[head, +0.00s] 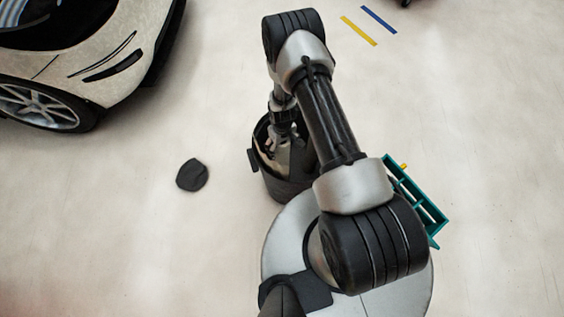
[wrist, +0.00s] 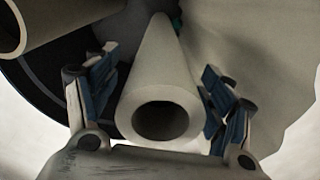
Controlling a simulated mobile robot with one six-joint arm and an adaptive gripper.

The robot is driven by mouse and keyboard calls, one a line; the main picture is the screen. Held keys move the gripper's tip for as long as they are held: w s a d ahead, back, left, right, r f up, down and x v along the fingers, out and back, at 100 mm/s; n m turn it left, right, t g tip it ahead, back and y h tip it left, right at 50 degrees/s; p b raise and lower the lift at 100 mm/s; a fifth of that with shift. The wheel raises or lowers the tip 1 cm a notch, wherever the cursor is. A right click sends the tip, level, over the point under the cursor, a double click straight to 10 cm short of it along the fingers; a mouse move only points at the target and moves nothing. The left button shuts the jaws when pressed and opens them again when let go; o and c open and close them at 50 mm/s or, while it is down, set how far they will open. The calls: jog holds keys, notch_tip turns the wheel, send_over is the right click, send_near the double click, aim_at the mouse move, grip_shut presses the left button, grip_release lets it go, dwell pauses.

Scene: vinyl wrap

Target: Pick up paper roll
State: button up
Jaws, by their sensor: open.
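A pale paper roll (wrist: 160,75) with a dark hollow end faces the camera in the middle of the wrist view. My gripper (wrist: 158,95) is open, with one blue-padded finger on each side of the roll. In the head view my gripper (head: 287,150) reaches down into a dark round bin (head: 290,188). The roll cannot be made out in the head view, where my arm and the bin wall hide it.
Another pale tube (wrist: 45,25) and a pale sheet-like surface (wrist: 260,50) lie close to the gripper. A car (head: 85,60) stands at upper left. A dark crumpled item (head: 192,175) lies on the floor, and a teal rack (head: 432,222) stands right of my base.

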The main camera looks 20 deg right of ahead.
jog(key=shift+c, duration=0.5)
jog(key=c, duration=1.6)
